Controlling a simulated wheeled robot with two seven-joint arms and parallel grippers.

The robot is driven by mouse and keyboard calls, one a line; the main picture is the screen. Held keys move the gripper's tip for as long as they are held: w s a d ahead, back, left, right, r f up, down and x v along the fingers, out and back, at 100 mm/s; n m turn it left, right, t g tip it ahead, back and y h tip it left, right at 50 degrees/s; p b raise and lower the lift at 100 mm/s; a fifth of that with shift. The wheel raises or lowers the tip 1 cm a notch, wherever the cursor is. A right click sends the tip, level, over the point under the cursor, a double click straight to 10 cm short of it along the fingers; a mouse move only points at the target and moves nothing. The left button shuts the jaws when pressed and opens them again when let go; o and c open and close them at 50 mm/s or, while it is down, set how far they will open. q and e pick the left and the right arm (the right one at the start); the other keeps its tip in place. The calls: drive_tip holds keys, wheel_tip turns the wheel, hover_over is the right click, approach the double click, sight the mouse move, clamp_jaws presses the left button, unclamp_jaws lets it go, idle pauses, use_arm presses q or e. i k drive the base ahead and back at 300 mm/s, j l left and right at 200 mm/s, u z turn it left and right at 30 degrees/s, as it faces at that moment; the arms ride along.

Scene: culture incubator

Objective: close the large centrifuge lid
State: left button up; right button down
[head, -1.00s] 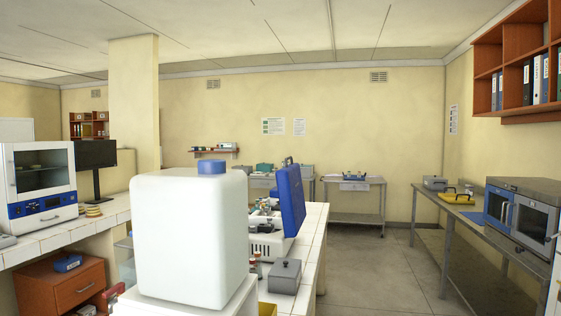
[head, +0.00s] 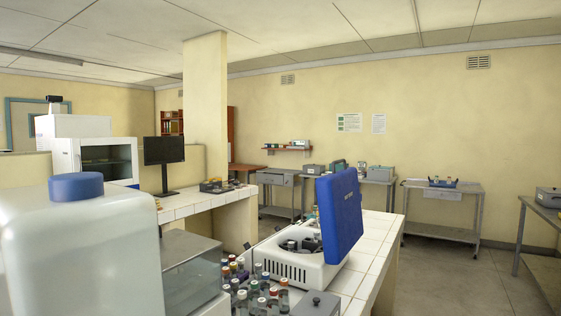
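The large centrifuge (head: 297,268) is a white unit on the white tiled bench, right of centre in the head view. Its blue lid (head: 341,216) stands open, raised nearly upright on the right side of the unit. The rotor (head: 300,243) shows in the open bowl. Neither of my grippers is in the head view, so I cannot see how they stand.
A large white bottle with a blue cap (head: 78,240) fills the left foreground. Several capped vials (head: 262,298) and a grey box (head: 316,305) stand in front of the centrifuge. The floor (head: 465,280) to the right of the bench is open.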

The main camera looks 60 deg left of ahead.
sight(338, 192)
drive_tip(key=i+j+u, duration=0.1)
drive_tip(key=i+u, duration=0.6)
drive_tip(key=u, duration=0.25)
drive_tip(key=i+l+u, duration=0.2)
drive_tip(key=u, duration=0.25)
drive_tip(key=i+l+u, duration=0.7)
drive_tip(key=u, duration=0.2)
drive_tip(key=i+l+u, duration=0.15)
drive_tip(key=l+u, duration=0.35)
